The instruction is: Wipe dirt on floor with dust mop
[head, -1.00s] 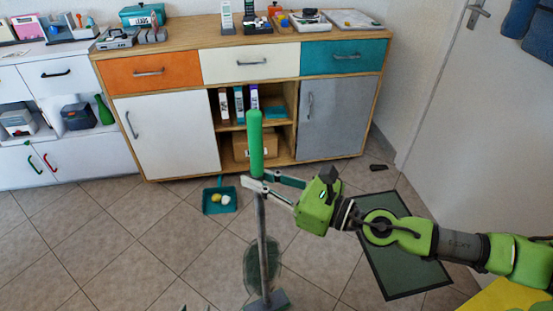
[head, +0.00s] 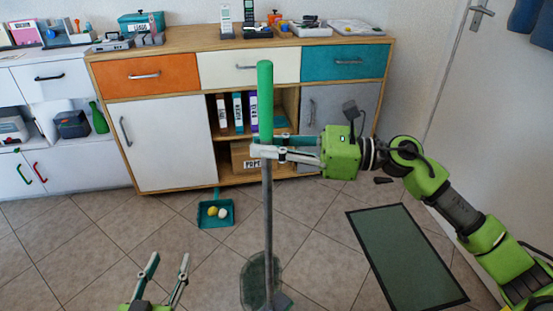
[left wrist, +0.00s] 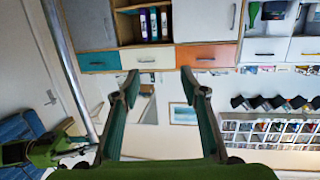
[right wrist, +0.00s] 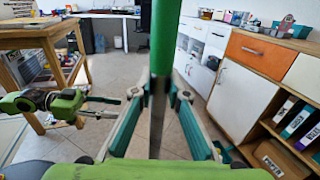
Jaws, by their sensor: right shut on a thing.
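The dust mop (head: 267,215) has a green grip on a grey pole and stands close to upright. Its foot is at the bottom edge of the head view. My right gripper (head: 262,150) is shut on the mop pole just below the green grip. The mop (right wrist: 158,60) runs between the fingers in the right wrist view. The dirt (head: 248,277) is a dark, see-through greenish patch on the tiles, partly hidden behind the pole. My left gripper (head: 170,259) is open and empty at the lower left. The pole (left wrist: 70,65) also shows in the left wrist view.
A teal dustpan (head: 229,213) holding a yellow and a white item lies on the floor before the cabinet (head: 170,145). A dark green mat (head: 410,255) lies at the right, near the door (head: 480,120). Tiled floor is clear at the left.

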